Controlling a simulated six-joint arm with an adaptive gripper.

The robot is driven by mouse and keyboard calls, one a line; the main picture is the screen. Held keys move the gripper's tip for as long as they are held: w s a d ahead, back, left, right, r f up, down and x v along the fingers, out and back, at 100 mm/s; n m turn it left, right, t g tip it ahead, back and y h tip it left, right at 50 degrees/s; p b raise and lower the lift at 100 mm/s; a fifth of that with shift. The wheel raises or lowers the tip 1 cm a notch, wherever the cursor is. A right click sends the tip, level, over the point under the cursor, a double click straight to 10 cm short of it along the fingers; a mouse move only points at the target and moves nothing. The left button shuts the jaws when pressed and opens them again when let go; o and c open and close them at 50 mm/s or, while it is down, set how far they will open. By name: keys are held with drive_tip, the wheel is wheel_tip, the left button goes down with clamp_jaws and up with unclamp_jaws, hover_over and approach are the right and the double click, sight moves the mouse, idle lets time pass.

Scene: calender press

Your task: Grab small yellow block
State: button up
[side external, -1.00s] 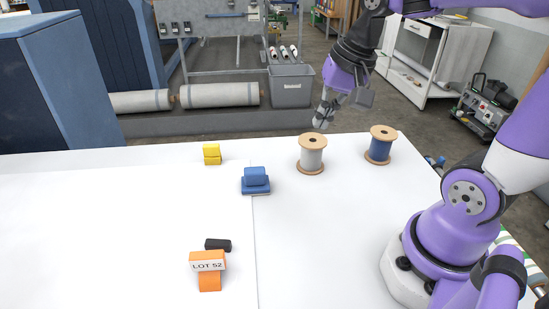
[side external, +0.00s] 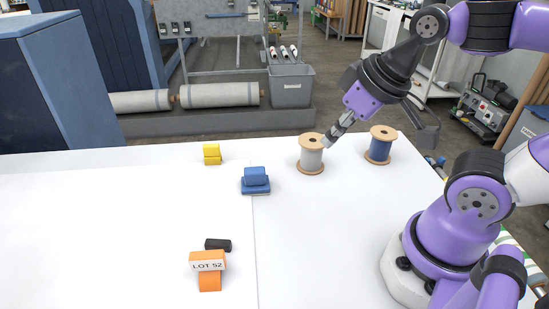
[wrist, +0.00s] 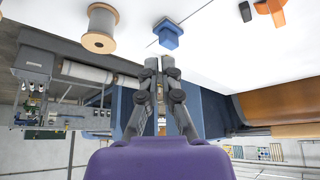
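A yellow block (side external: 211,149) sits on another yellow piece (side external: 213,161) towards the back of the white table, left of a blue block in the side view. I cannot make out the yellow block in the wrist view. My gripper (side external: 329,143) is empty and points down and left beside the grey spool, well to the right of the yellow block. In the wrist view my gripper (wrist: 160,63) has its fingertips drawn close together with nothing visibly held.
A blue block (side external: 256,175) lies on a blue base between yellow block and grey spool (side external: 311,155). A blue spool (side external: 380,146) stands further right. A black piece (side external: 218,244) and an orange LOT 52 holder (side external: 209,280) lie nearer. The left table (side external: 90,230) is clear.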

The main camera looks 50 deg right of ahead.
drive_tip(key=o, duration=0.7)
drive_tip(key=w+a+r+n+y, duration=0.1)
drive_tip(key=w+r+n, duration=0.25)
drive_tip(key=w, duration=0.75)
drive_tip(key=n+g+y, duration=0.2)
drive_tip(key=n, duration=0.3)
approach(214, 145)
drive_tip(key=w+f, duration=0.1)
drive_tip(key=x, duration=0.5)
drive_tip(key=shift+a, duration=0.25)
drive_tip(key=shift+s+x, duration=0.15)
drive_tip(key=shift+x, duration=1.25)
drive_tip(key=shift+s+x, duration=0.15)
drive_tip(key=shift+x, duration=1.2)
